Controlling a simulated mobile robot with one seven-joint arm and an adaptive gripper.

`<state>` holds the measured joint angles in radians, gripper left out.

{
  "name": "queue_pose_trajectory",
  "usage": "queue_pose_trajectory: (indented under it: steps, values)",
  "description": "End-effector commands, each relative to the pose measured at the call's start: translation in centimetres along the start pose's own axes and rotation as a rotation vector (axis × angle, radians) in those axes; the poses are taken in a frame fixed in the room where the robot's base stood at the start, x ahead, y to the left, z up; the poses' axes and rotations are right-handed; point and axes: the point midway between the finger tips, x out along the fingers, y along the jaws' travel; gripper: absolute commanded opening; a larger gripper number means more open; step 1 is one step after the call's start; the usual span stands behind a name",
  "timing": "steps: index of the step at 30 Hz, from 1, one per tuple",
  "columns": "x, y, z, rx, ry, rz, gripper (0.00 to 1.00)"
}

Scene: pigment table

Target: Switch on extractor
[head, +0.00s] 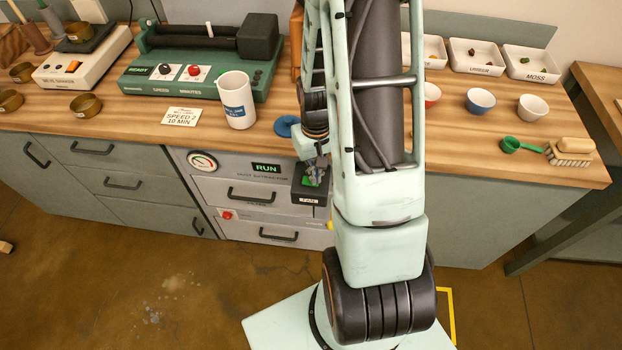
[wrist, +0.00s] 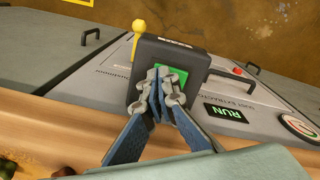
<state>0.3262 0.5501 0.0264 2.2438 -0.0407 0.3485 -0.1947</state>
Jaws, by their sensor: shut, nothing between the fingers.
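The dust extractor front (head: 262,190) is a grey panel under the bench, with a RUN sign (head: 266,168) in lit green letters and a round gauge (head: 202,161). A black switch box (head: 299,188) labelled FAN juts out at its right. In the wrist view, the box (wrist: 195,62) carries a green rocker (wrist: 179,73), partly hidden by my fingers. My gripper (head: 318,168) is shut and empty, its tips at the rocker; it also shows in the wrist view (wrist: 160,82). I cannot tell whether the tips touch it. The RUN sign (wrist: 231,112) also shows there.
A yellow knob (wrist: 138,27) on a stalk stands beside the box. A red knob (head: 227,215) and drawer handles project from the front. The bench edge (wrist: 60,118) is close to my fingers. A white cup (head: 237,101) and a blue lid-like piece (head: 287,126) stand above.

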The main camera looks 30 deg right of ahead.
Motion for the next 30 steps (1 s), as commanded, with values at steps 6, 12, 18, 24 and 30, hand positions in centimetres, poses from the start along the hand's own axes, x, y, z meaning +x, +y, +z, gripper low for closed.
queue_pose_trajectory:
  steps: [6, 12, 18, 24, 30]
  values:
    - [-2.0, 0.0, 0.0, 0.000, 0.000, 0.000, 0.00]
    - [-3.6, 0.0, 0.0, 0.000, 0.001, 0.000, 0.00]
    - [-5.2, 0.0, 0.0, 0.000, 0.000, 0.000, 0.00]
    - [-6.7, 0.0, 0.0, 0.000, 0.001, 0.000, 0.00]
    - [-6.8, 0.0, 0.0, 0.000, 0.000, 0.000, 0.00]
